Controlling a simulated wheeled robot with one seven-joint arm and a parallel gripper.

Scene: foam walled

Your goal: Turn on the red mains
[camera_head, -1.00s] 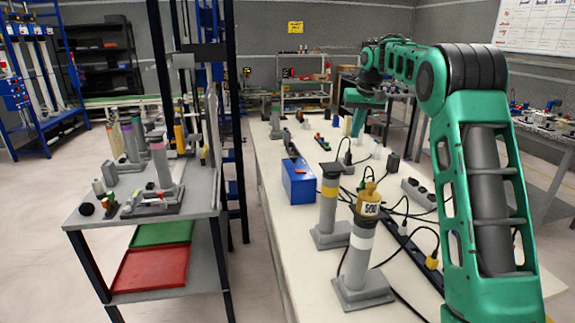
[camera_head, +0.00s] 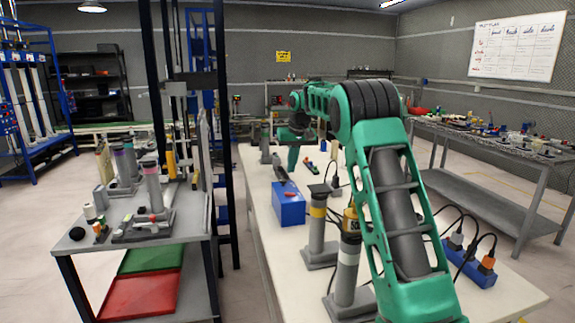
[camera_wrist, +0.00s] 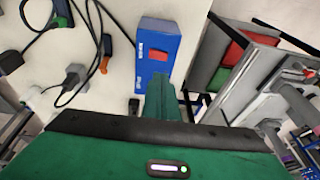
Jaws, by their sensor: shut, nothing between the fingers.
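A blue box (camera_head: 288,211) stands on the long white table, left of the arm. In the wrist view the blue box (camera_wrist: 146,75) carries a small red rectangular piece (camera_wrist: 158,55) on its face. The red piece (camera_head: 290,195) also shows on top of the box in the head view. I cannot tell whether it is a switch or its position. My gripper (camera_head: 292,168) is shut and empty, pointing down beyond the box. In the wrist view my green gripper (camera_wrist: 160,84) overlaps the lower edge of the box; contact cannot be told.
A blue power strip (camera_head: 480,278) with plugs and cables lies at right. A grey cart (camera_head: 185,225) stands left across a gap.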

